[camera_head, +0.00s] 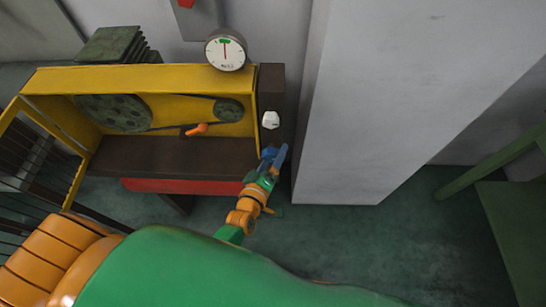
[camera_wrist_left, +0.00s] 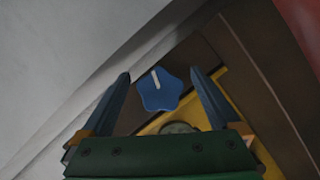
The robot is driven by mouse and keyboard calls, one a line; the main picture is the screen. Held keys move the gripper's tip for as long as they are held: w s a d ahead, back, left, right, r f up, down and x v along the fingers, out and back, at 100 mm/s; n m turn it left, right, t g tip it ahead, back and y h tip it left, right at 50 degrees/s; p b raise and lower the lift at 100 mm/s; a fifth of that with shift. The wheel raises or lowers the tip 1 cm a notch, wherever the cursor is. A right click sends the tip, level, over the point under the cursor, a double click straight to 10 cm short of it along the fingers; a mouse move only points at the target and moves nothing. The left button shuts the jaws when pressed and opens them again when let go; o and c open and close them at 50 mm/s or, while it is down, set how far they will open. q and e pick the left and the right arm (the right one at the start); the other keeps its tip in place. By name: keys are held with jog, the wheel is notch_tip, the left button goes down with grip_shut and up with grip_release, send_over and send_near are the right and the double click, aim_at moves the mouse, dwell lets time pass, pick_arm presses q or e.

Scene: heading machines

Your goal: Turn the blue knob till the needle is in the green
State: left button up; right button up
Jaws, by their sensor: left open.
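The blue knob (camera_wrist_left: 160,92) shows in the left wrist view as a star shape with a white pointer mark, set on a dark brown panel. My left gripper (camera_wrist_left: 168,98) is open, with a blue finger on each side of the knob and visible gaps. In the head view, my left gripper (camera_head: 274,156) is at the lower end of the dark panel; I cannot tell the knob from its blue fingers there. The round white gauge (camera_head: 225,50) stands above the machine. Its thin red needle points nearly straight up, at the green mark. My right gripper is not in view.
A white knob (camera_head: 270,120) sits higher on the dark panel (camera_head: 271,83). The yellow machine housing (camera_head: 55,82) holds dark pulleys and an orange handle (camera_head: 197,129). A pale pillar (camera_head: 365,100) stands close on the right. An open barred guard (camera_head: 40,150) is at left.

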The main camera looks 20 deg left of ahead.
pick_arm(q)
jog(key=shift+s, duration=0.1)
jog(key=v, duration=0.7)
jog(key=shift+p, duration=0.3)
jog(key=shift+f, duration=0.1)
jog(key=s+a+f+m+g, duration=0.1)
jog(key=s+f+m+g, duration=0.5)
jog(key=f, duration=0.4)
jog(key=s+f+m+g, duration=0.3)
jog(key=s+f, duration=0.5)
jog(key=f, duration=0.2)
jog(key=s+a+f+m+g, duration=0.2)
jog(key=s, duration=0.4)
jog(key=s+a+f+m+g, duration=0.2)
jog(key=s+a+f+g, duration=0.1)
jog(key=s, duration=0.3)
jog(key=shift+s+a+y, duration=0.25)
jog(key=shift+s+y, duration=0.15)
